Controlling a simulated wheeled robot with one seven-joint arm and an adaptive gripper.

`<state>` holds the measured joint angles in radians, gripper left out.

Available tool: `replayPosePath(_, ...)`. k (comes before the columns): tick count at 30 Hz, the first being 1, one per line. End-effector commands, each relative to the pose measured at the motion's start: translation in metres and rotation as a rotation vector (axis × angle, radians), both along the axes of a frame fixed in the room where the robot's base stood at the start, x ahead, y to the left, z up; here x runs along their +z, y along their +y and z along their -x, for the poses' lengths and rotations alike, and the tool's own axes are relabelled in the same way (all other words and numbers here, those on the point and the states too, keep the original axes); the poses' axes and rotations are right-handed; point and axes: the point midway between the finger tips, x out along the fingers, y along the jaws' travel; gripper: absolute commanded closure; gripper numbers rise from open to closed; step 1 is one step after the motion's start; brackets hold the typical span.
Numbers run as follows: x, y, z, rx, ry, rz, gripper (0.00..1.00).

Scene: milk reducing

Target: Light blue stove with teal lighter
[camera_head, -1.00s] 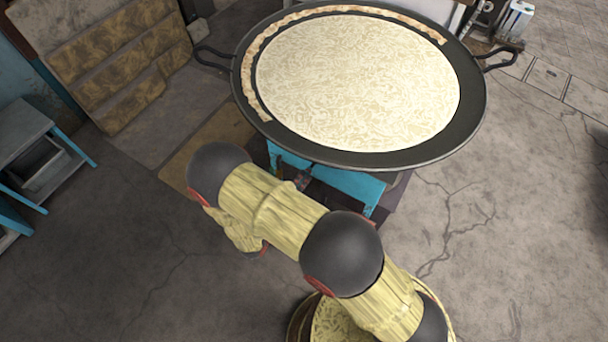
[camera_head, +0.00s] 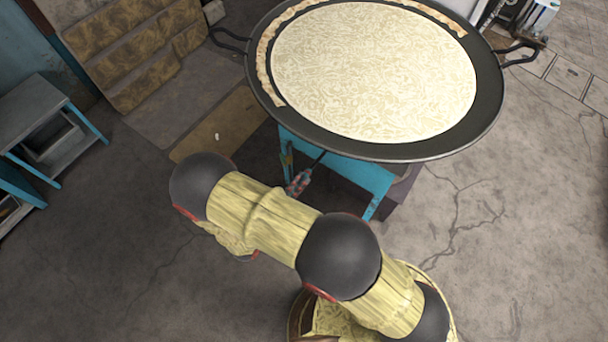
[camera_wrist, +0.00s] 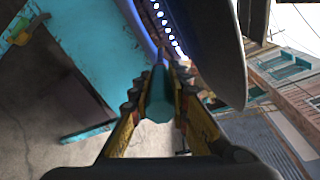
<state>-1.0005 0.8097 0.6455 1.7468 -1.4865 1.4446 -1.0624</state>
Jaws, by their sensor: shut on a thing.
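My gripper (camera_wrist: 158,100) is shut on the teal lighter (camera_wrist: 156,98) in the wrist view. The lighter points ahead, below the rim of the large pan. The light blue stove (camera_head: 352,178) stands under the pan in the head view, and its worn panel (camera_wrist: 95,45) fills the upper left of the wrist view. A curved row of bright white spots with a blue-violet glow (camera_wrist: 168,32) shows under the pan, just beyond the lighter's end. I cannot tell whether the lighter touches the burner. My arm hides much of the space before the stove in the head view.
The wide dark pan (camera_head: 490,95) on the stove holds a pale contents and has handles at both sides. A small red and grey item (camera_head: 300,182) shows at the stove's front. A grey-and-blue bench (camera_head: 35,110) stands left. Cracked floor (camera_head: 510,240) is clear at right.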

Motion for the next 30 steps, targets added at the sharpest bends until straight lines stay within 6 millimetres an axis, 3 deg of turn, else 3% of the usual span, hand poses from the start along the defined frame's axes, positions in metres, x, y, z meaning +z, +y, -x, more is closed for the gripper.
replayPosePath(30,0.000,0.086,0.109,0.004,-0.002,-0.001,1.00)
